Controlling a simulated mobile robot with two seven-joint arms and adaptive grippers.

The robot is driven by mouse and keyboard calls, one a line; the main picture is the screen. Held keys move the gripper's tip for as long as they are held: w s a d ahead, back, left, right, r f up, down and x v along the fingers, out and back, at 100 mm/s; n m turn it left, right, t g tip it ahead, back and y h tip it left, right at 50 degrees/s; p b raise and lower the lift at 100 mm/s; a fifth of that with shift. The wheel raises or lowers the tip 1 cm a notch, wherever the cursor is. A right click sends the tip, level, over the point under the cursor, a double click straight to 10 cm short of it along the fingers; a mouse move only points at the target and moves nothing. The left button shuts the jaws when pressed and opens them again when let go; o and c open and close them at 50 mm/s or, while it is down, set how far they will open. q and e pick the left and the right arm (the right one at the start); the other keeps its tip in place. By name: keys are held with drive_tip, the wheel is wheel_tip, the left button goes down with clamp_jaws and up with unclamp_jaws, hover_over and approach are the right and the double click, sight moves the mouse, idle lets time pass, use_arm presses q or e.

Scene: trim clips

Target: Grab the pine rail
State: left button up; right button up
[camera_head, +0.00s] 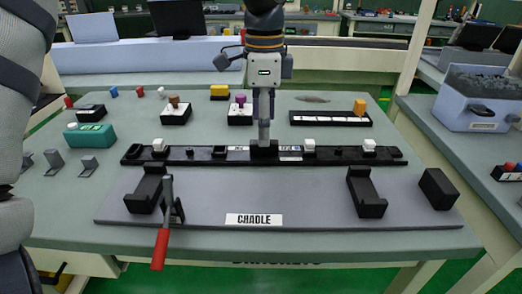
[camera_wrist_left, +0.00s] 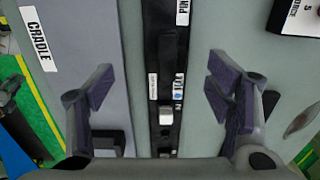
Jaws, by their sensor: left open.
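The pine rail (camera_head: 210,156) is a long black bar with white pegs, small labels and a raised black block (camera_head: 264,146) near its middle. It lies across the table behind the grey cradle board (camera_head: 300,190). In the left wrist view the rail (camera_wrist_left: 160,15) runs upright through the middle, with a label partly reading "PIN". My left gripper (camera_head: 264,136) points down over the raised block. In the wrist view its fingers (camera_wrist_left: 162,95) are spread wide on either side of the rail, with nothing between them gripped. Its exact height is unclear. My right gripper is not in view.
The cradle board bears two black supports (camera_head: 367,192), a black block (camera_head: 438,189) and a red-handled lever (camera_head: 161,245) at the front left. Behind the rail stand small coloured parts and a black strip (camera_head: 330,118). Grey brackets (camera_head: 55,161) stand at left.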

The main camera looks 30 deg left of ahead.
sight(264, 149)
use_arm(q)
drive_tip(key=f, duration=0.4)
drive_tip(key=a+f, duration=0.1)
drive_tip(key=f, duration=0.1)
drive_tip(key=shift+w+f, duration=0.2)
drive_tip(key=shift+r, duration=0.1)
drive_tip(key=c, duration=1.5)
